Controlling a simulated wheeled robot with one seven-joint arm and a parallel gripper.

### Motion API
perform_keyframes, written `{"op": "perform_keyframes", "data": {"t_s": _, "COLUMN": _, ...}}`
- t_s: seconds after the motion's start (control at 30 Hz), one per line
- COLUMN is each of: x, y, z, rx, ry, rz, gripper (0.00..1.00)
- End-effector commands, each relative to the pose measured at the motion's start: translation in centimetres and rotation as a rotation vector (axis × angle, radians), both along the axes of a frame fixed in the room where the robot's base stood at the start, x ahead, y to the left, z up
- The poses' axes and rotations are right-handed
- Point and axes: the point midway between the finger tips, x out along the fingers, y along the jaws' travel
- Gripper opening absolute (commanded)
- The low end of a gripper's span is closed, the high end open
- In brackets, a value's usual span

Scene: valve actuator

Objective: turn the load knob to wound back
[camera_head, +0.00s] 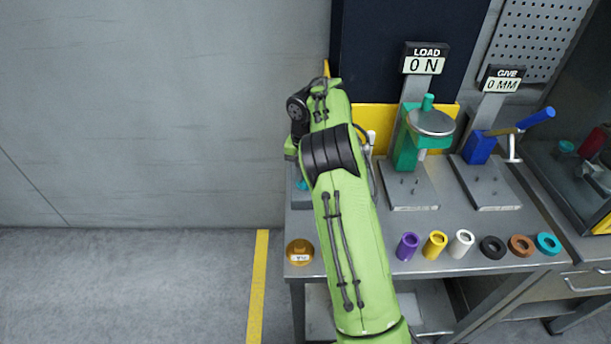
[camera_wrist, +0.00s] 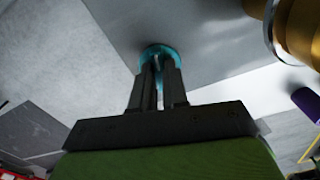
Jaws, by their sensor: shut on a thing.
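In the wrist view my gripper (camera_wrist: 159,68) has its two fingers close together, with their tips at a round teal knob-like piece (camera_wrist: 155,49) against a grey metal surface. Its teal rim shows around the fingertips; the rest is hidden. I cannot tell for certain that it is the load knob, nor how far it is turned. In the head view my arm hides the gripper, and a bit of teal (camera_head: 301,186) shows left of the arm. The load display (camera_head: 423,65) reads 0 N, above a green device (camera_head: 405,150) with a silver disc.
A second display (camera_head: 502,85) reads 0 MM above a blue device (camera_head: 479,147). Several coloured rings, including a purple one (camera_head: 407,246), line the front of the bench (camera_head: 340,268). A gold piece (camera_head: 299,252) sits at its front left corner. Open floor lies left of it.

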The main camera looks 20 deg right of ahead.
Motion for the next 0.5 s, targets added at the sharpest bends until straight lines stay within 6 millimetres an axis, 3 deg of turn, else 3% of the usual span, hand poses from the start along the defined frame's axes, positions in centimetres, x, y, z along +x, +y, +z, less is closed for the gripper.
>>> {"op": "perform_keyframes", "data": {"t_s": 0.5, "x": 0.12, "y": -0.03, "z": 0.18, "rx": -0.001, "ry": -0.007, "rz": 0.209, "gripper": 0.00}}
